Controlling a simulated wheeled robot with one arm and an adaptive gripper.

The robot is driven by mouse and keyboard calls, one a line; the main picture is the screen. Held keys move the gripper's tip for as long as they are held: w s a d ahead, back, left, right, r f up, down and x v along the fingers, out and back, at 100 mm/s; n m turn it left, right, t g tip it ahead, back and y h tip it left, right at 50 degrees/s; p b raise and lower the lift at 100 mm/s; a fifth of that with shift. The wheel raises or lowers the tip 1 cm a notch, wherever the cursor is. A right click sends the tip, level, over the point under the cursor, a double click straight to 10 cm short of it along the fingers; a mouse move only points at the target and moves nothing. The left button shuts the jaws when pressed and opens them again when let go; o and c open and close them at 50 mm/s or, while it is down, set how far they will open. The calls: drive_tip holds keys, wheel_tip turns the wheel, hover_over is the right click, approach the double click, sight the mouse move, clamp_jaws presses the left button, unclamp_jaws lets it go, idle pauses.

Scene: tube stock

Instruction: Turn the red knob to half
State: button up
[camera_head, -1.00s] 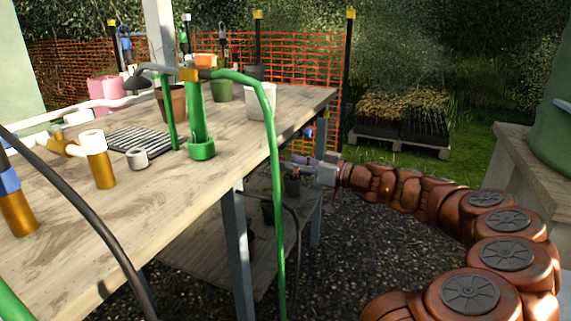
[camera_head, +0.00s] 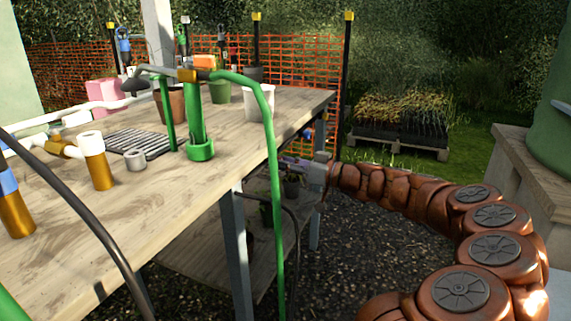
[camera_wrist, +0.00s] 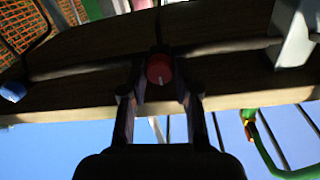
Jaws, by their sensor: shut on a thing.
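The red knob (camera_wrist: 160,68) shows in the wrist view as a round cap with a pale mark that points down in the picture. It sits on piping under the wooden bench edge. My gripper (camera_wrist: 160,88) has one finger on each side of the knob and is shut on it. In the head view my gripper (camera_head: 295,163) reaches in at the bench's right side, below the top. The knob cannot be made out there.
The wooden bench (camera_head: 140,215) holds pots, pipe fittings and a green pipe stand (camera_head: 197,125). A green hose (camera_head: 274,190) hangs over the bench's front edge, left of my gripper. A lower shelf (camera_head: 200,255) lies below. Gravel is free to the right.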

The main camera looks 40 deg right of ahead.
clamp_jaws()
drive_tip(key=shift+d+r+m+g+y+p, duration=0.1)
drive_tip(key=shift+m+g+y+p, duration=0.1)
drive_tip(key=shift+m+p, duration=3.05)
drive_tip(key=shift+d+m+g+y+p, duration=0.15)
drive_tip(key=shift+m+p, duration=0.95)
drive_tip(key=shift+m, duration=4.15)
drive_tip(key=shift+a, duration=0.1)
drive_tip(key=o, duration=0.9)
unclamp_jaws()
